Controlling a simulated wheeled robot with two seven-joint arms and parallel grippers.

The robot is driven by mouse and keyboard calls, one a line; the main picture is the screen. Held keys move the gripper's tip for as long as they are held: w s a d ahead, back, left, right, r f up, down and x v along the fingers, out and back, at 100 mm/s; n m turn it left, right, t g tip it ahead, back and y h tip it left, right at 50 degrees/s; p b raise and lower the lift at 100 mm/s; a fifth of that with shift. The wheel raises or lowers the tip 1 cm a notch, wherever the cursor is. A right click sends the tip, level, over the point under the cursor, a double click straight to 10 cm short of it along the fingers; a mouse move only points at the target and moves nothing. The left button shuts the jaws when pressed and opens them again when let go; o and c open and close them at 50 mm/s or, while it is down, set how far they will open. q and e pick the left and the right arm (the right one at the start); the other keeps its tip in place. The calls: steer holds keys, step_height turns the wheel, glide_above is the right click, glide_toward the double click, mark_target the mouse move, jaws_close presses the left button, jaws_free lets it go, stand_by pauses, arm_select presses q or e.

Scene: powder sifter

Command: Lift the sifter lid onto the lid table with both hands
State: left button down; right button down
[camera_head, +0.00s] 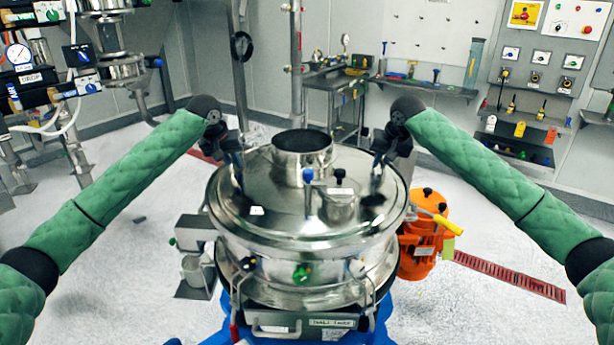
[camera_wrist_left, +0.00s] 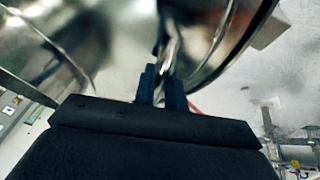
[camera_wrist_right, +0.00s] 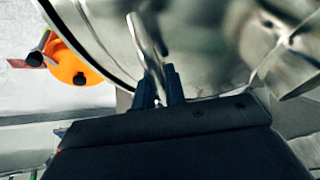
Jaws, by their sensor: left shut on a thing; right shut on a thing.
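The round steel sifter lid (camera_head: 255,205) with a central spout (camera_head: 303,156) is on top of the steel sifter body (camera_head: 330,268) in the head view. I cannot tell whether there is a gap between them. My left gripper (camera_head: 236,172) is at the lid's left side. In the left wrist view my left gripper (camera_wrist_left: 162,88) is shut on a thin metal lid handle (camera_wrist_left: 172,45). My right gripper (camera_head: 380,168) is at the lid's right side. In the right wrist view my right gripper (camera_wrist_right: 160,88) is shut on the other metal lid handle (camera_wrist_right: 148,45).
An orange motor (camera_head: 420,250) with a yellow handle stands right of the sifter. A small steel box (camera_head: 194,232) is on its left. A workbench (camera_head: 430,88) with tools runs along the back wall. A red floor grate (camera_head: 510,276) lies at the right.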

arm_select(q)
steer(key=shift+w+r, duration=0.1)
steer(key=shift+r, duration=0.25)
arm_select(e)
steer(key=shift+r, duration=0.35)
